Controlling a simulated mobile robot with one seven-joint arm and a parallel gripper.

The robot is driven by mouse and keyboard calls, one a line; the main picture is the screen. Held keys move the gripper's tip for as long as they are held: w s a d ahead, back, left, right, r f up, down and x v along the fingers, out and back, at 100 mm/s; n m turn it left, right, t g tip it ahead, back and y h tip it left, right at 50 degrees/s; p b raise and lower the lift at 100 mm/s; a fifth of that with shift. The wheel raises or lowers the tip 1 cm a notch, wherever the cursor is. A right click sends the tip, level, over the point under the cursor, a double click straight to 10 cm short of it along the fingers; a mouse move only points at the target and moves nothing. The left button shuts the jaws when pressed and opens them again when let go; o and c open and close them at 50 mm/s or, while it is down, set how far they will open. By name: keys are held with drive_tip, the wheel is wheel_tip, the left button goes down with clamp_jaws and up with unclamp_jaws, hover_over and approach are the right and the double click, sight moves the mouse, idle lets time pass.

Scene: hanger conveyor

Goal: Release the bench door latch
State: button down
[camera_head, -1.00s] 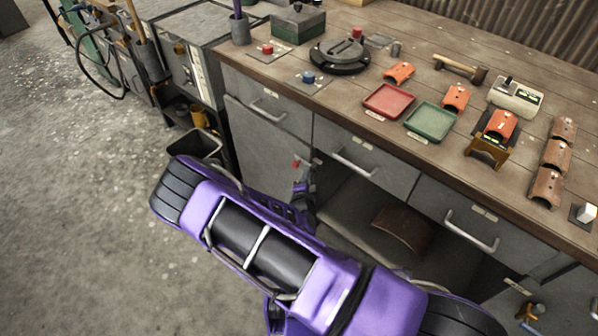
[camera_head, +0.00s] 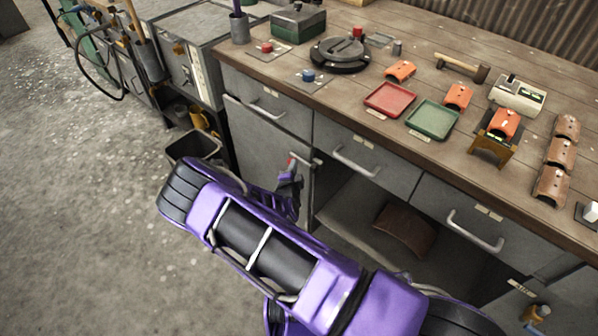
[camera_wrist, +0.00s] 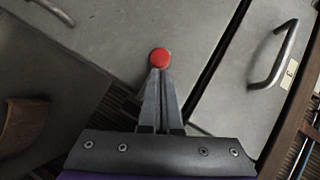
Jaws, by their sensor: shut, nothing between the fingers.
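The bench door (camera_head: 262,145) is the grey panel under the left drawer of the bench. A round red knob, seemingly the latch, sits near its right edge; it shows small in the head view (camera_head: 291,160) and clearly in the wrist view (camera_wrist: 160,58). My gripper (camera_wrist: 161,73) is shut and empty, its fingertips lined up right at the red knob. I cannot tell whether they touch it. In the head view my gripper (camera_head: 290,172) is just below the knob, partly hidden by its own wrist. The door looks closed.
A drawer handle (camera_wrist: 274,55) lies to the right in the wrist view. Right of the door is an open shelf with a brown curved piece (camera_head: 404,231). A dark bin (camera_head: 193,148) stands on the floor left of the door. The bench top (camera_head: 330,99) holds trays and parts.

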drive_tip(key=shift+w+a, duration=0.5)
drive_tip(key=shift+a, duration=0.3)
drive_tip(key=d+p+v, duration=0.1)
drive_tip(key=p+v, duration=0.1)
drive_tip(key=v, duration=1.5)
drive_tip(key=shift+s+a, duration=0.25)
drive_tip(key=shift+a, duration=0.1)
